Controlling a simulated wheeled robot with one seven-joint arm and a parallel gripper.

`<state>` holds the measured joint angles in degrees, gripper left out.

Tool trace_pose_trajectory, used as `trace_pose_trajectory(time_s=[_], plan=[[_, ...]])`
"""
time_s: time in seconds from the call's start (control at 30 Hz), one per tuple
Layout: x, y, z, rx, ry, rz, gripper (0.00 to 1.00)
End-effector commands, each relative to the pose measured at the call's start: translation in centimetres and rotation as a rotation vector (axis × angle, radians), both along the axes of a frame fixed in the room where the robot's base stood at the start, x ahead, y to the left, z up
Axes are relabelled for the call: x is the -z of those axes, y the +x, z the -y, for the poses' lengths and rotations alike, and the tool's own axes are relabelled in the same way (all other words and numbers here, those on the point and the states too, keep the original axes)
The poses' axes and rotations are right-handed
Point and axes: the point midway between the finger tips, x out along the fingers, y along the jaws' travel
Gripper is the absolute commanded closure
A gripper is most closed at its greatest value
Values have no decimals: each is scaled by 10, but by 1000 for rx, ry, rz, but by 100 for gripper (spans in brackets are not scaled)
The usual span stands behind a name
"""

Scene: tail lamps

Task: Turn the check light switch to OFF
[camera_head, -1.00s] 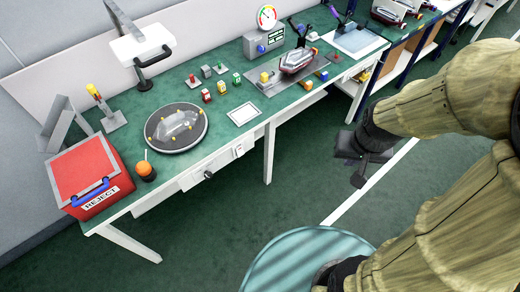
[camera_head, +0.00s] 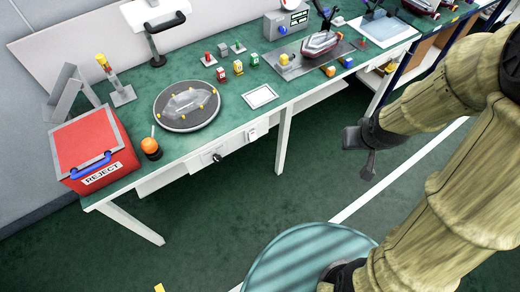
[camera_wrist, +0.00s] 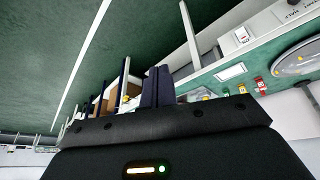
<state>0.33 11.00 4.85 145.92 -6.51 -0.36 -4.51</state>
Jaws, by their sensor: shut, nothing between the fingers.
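The front of the green-topped bench carries a white panel with a black knob (camera_head: 217,157). To its right is a smaller white plate with a switch (camera_head: 252,134). The plate also shows in the wrist view (camera_wrist: 241,36), tilted, with small lettering too unclear to read surely. I cannot tell which of the two is the check light switch, nor its setting. My gripper (camera_head: 362,152) is in the air over the floor, right of both controls and well apart from the bench. Its dark fingers (camera_wrist: 158,86) are together and empty in the wrist view.
On the bench are a red REJECT box (camera_head: 92,150), an orange-topped jar (camera_head: 151,148), a round turntable (camera_head: 187,104) with a clear lamp cover, and a red tail lamp (camera_head: 320,43). A white bench leg (camera_head: 283,140) stands right of the controls.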

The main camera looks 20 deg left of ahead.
Motion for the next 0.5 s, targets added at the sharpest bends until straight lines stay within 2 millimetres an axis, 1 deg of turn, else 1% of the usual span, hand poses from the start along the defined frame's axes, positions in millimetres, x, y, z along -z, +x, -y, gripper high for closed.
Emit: trace_pose_trajectory(time_s=[0.03, 0.1, 0.17, 0.2, 0.27, 0.3, 0.37, 0.5], plan=[[38, 9, -8, -47, 4, 25, 100], [65, 21, -20, -114, 13, 73, 100], [88, 30, -31, -169, 27, 115, 100], [103, 36, -39, -207, 38, 142, 100], [126, 43, -53, -259, 60, 184, 100], [140, 48, -63, -296, 77, 213, 100], [161, 53, -77, -345, 105, 256, 100], [207, 61, -114, -450, 188, 361, 100]])
